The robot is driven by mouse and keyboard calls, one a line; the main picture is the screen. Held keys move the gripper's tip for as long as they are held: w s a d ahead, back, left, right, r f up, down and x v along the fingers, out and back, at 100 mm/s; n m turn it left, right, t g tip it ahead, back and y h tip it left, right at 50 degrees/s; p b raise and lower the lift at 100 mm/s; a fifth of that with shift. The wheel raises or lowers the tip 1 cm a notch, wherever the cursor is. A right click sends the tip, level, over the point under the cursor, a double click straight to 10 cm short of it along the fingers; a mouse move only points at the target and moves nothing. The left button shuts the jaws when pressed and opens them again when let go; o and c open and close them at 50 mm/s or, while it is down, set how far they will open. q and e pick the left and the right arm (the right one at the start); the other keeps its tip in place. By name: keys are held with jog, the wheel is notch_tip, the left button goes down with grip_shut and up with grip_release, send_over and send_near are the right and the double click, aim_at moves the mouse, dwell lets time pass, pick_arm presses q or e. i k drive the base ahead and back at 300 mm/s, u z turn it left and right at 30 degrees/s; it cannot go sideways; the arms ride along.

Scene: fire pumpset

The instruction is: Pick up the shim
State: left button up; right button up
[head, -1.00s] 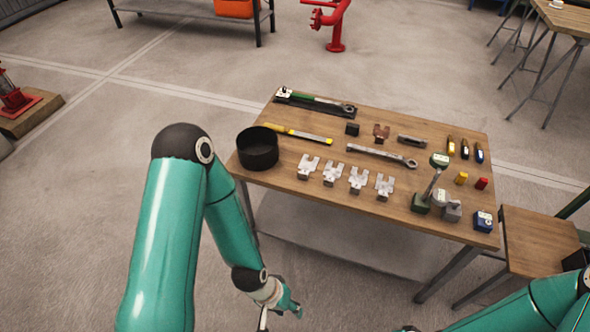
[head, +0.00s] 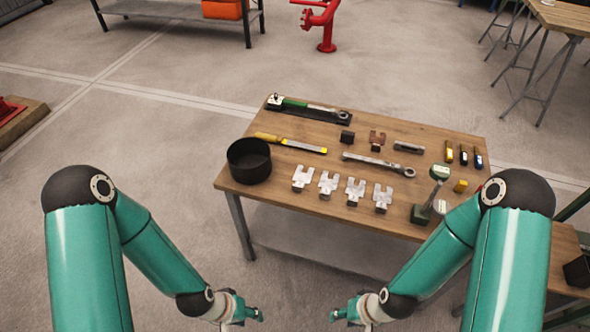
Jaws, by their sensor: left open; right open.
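Several silver slotted shims stand in a row along the table's front half: a left one (head: 302,179), two middle ones (head: 328,184) and (head: 354,190), and a right one (head: 381,198). Each sits on a small dark block. A similar brown slotted piece (head: 377,140) stands further back. I cannot tell which one the task means. My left gripper (head: 250,314) is open and empty, low in front of the table. My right gripper (head: 345,314) is open and empty, also low in front of the table. Both are apart from the shims.
The wooden table (head: 240,191) also holds a black round bin (head: 249,161), a torque wrench (head: 308,107), a yellow-handled file (head: 290,143), a spanner (head: 378,163) and a green-based gauge stand (head: 430,205). My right arm hides the table's right front corner.

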aim_at(301, 178)
jog(key=i, duration=0.8)
jog(key=z, duration=0.15)
jog(key=k, duration=0.5)
jog(key=u, duration=0.05)
jog(key=i, duration=0.3)
jog(key=z, duration=0.9)
